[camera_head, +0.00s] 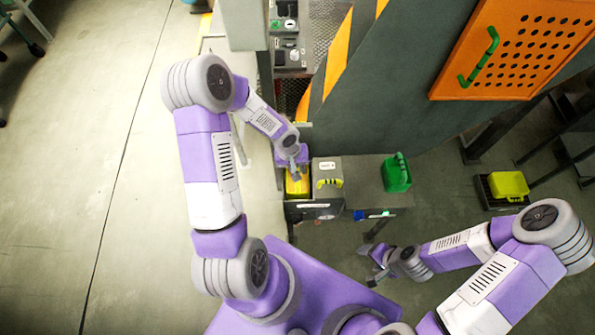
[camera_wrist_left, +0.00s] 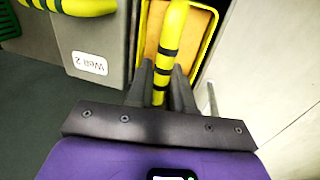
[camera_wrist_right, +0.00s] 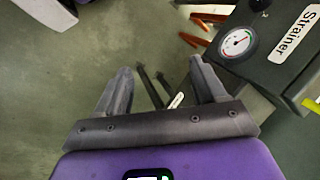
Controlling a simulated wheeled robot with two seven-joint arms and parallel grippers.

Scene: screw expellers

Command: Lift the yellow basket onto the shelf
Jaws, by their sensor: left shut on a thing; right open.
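The yellow basket (camera_head: 297,187) sits at the left end of the grey machine in the head view, partly hidden by my left gripper (camera_head: 295,173). In the left wrist view its yellow rim (camera_wrist_left: 208,48) surrounds a tan inside, and its yellow handle with black bands (camera_wrist_left: 172,35) runs up between my fingers. My left gripper (camera_wrist_left: 160,85) is shut on this handle. My right gripper (camera_head: 372,264) is open and empty, low in front of the machine. I cannot tell which surface is the shelf.
A green container (camera_head: 397,172) is farther right. A yellow-green container (camera_head: 508,185) rests on a dark stand. A "Strainer" box (camera_wrist_right: 275,50) with a gauge is near my right gripper.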

